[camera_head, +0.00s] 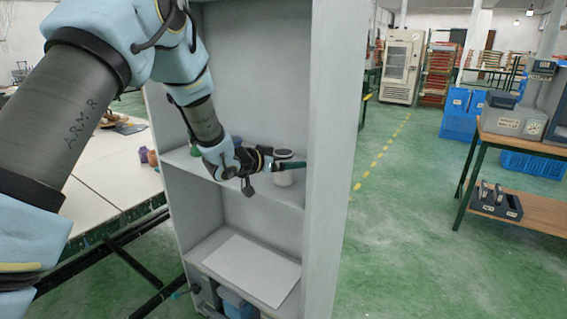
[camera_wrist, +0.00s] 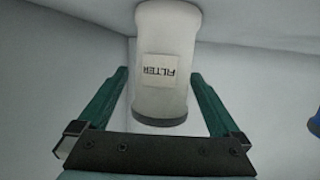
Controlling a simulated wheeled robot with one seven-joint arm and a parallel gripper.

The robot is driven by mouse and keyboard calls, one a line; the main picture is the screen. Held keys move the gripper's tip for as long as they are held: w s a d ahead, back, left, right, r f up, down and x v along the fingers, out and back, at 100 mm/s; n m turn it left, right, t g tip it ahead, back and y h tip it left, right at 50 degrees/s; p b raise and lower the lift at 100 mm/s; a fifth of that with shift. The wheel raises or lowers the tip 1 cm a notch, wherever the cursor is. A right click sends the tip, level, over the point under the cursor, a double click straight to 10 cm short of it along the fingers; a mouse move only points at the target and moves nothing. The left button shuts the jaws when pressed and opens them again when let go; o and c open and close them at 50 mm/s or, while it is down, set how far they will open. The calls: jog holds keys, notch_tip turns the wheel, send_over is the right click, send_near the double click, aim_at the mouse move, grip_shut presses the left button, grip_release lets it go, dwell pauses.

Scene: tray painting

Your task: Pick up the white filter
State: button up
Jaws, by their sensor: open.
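The white filter (camera_wrist: 165,45) is a pale cylinder with a dark rim and a label reading FILTER, upside down in the wrist view. In the head view the filter (camera_head: 284,176) stands upright on the middle shelf of the grey cabinet, partly hidden by my gripper. My gripper (camera_wrist: 160,88) is open, with one green finger on each side of the filter's lower part in the wrist view. I see gaps between the fingers and the filter. In the head view my gripper (camera_head: 290,166) reaches in from the left at the filter's height.
The grey cabinet (camera_head: 338,120) has a tall side wall just right of the filter and a back wall behind it. A white sheet or board (camera_head: 252,268) lies on the shelf below. Small coloured jars (camera_head: 148,156) stand on the white table to the left.

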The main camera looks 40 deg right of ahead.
jog(key=shift+x, duration=0.8)
jog(key=shift+c, duration=0.2)
jog(key=c, duration=1.4)
